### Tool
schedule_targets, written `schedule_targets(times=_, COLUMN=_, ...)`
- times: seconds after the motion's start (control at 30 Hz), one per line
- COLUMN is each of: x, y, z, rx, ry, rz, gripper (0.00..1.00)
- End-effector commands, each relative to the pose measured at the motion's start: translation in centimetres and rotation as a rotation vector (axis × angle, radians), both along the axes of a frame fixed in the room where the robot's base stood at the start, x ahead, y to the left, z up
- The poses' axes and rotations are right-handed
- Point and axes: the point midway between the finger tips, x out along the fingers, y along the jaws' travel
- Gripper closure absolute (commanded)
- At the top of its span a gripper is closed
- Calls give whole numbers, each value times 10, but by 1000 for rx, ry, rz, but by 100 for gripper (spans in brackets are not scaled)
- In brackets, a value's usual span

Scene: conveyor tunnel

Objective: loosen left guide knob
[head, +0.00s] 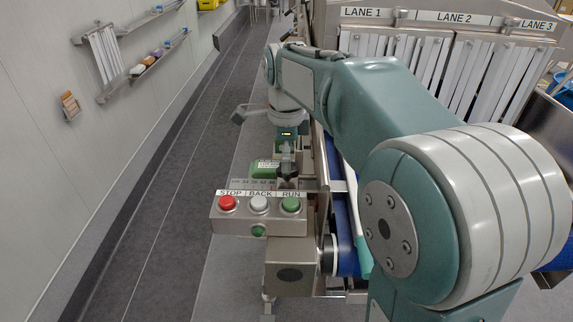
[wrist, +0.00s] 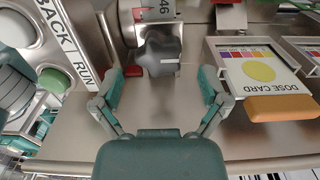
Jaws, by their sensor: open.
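A dark grey lobed knob (wrist: 160,55) with a white mark shows at the top middle of the wrist view. My gripper (wrist: 159,74) is open, with one teal-padded finger to each side of the knob's lower edge. There is a clear gap between each finger and the knob, and nothing is held. In the head view my gripper (head: 287,160) points down behind the button box, where the knob cannot be made out clearly.
The button box (head: 258,222) carries red, white and green buttons marked STOP, BACK and RUN. A dose card (wrist: 262,72) in a frame and an orange block (wrist: 282,108) lie right of my gripper. Lane strips (head: 400,50) hang behind my arm. The floor aisle (head: 175,120) at left is clear.

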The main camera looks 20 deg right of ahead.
Motion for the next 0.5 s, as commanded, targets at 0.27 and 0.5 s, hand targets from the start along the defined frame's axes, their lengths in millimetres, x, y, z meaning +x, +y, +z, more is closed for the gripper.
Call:
schedule_targets(times=0.27, x=0, y=0, z=-26, rx=0, ry=0, rz=0, gripper=6)
schedule_targets(times=0.5, x=0, y=0, z=-26, rx=0, ry=-1, rz=0, gripper=6)
